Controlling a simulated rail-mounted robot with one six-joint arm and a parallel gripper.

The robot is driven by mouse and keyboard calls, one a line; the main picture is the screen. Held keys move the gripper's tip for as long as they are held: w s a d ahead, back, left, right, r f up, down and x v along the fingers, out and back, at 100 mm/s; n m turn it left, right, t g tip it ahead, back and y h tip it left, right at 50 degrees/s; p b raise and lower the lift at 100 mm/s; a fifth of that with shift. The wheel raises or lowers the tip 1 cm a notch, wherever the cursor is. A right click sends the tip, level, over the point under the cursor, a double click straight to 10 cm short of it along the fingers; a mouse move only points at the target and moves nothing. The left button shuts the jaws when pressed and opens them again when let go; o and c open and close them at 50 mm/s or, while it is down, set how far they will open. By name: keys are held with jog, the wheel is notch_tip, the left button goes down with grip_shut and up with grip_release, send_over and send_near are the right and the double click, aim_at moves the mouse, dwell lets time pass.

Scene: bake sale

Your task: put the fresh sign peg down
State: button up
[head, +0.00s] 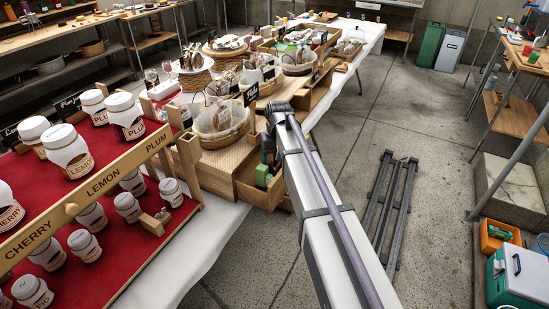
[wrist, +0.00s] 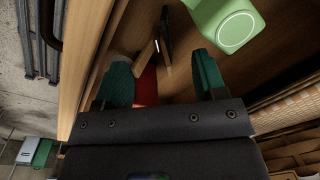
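My gripper (wrist: 162,68) is open in the wrist view, its two green fingertips wide apart. It reaches down into an open wooden drawer (head: 278,201), and in the head view my arm hides most of it. A small wooden piece (wrist: 146,54) and a thin dark piece (wrist: 166,30) lie on the drawer floor just beyond the fingertips. I cannot tell for certain which of them is the fresh sign peg. A red patch (wrist: 147,88) shows between the fingers, partly hidden. Neither finger visibly touches these pieces.
A light green canister (wrist: 226,22) stands in the drawer, close to the right finger. Wicker baskets (head: 221,122) stand on the table behind the drawer. A red stepped jar display (head: 88,265) is at left. Dark folded stands (head: 390,205) lie on the floor at right.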

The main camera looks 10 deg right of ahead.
aim_at(277, 166)
jog(key=shift+r, duration=0.1)
notch_tip(277, 166, up, 12)
jog(key=p, duration=1.3)
jog(key=s, duration=2.5)
jog(key=shift+m+h+b, duration=0.35)
jog(key=shift+m+h, duration=0.05)
jog(key=shift+a, duration=0.1)
